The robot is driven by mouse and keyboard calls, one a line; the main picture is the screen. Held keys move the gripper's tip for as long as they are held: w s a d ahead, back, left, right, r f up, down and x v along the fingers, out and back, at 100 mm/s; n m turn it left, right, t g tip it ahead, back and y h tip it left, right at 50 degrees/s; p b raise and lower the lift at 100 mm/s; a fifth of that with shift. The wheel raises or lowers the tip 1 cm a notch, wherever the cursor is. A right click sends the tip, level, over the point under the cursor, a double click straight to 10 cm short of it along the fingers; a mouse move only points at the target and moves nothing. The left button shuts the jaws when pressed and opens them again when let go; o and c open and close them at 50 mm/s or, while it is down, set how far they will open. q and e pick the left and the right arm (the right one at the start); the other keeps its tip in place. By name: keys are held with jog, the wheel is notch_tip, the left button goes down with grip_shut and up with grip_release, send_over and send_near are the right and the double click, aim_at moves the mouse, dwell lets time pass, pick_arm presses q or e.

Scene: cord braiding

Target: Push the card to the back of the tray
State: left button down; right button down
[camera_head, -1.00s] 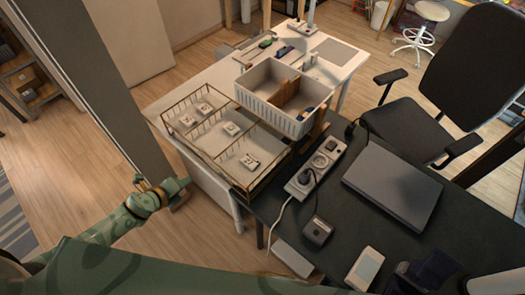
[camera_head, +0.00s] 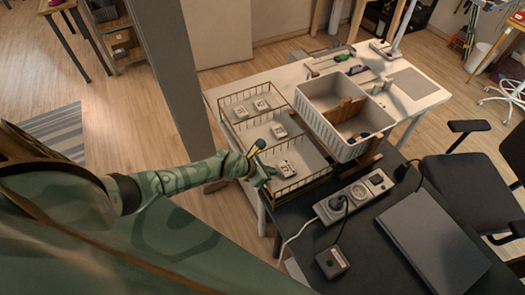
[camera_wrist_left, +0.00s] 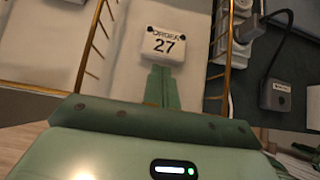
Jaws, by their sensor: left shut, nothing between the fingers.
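A wire-railed tray (camera_head: 303,183) with brass-coloured rails stands at the left of the white table. Several small white cards lie in it. The nearest card (camera_head: 286,168) reads "ORDER 27" in the left wrist view (camera_wrist_left: 165,46). My left gripper (camera_head: 268,173) is at the near left end of the tray, close beside this card. In the left wrist view its shut fingers (camera_wrist_left: 160,74) point at the card's lower edge, between two rails, with nothing held. I cannot tell whether they touch the card. My right gripper is not in view.
Other cards (camera_head: 279,130) lie farther back in the tray. A white divided bin (camera_head: 345,148) stands close to its right. A power strip (camera_head: 353,199), a black boxed plug (camera_head: 332,262) and a laptop (camera_head: 432,243) occupy the dark desk. Floor shows to the left.

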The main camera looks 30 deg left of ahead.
aim_at(306, 161)
pick_arm(q)
jog(key=shift+x, duration=0.9)
jog(key=w+d+b, duration=0.1)
jog(key=w+d, duration=0.1)
jog(key=w, duration=0.1)
jog(key=w+d+b, duration=0.1)
jog(key=w, duration=0.2)
jog(key=w+d+b, duration=0.1)
jog(key=w+d, duration=0.1)
jog(key=w, duration=0.1)
jog(key=shift+w+d+f, duration=0.2)
jog(key=shift+w+d, duration=0.1)
jog(key=shift+w+d+r+b, duration=0.15)
jog(key=shift+w+d+b, duration=0.15)
jog(key=shift+w+b, duration=0.15)
jog(key=shift+r, duration=0.1)
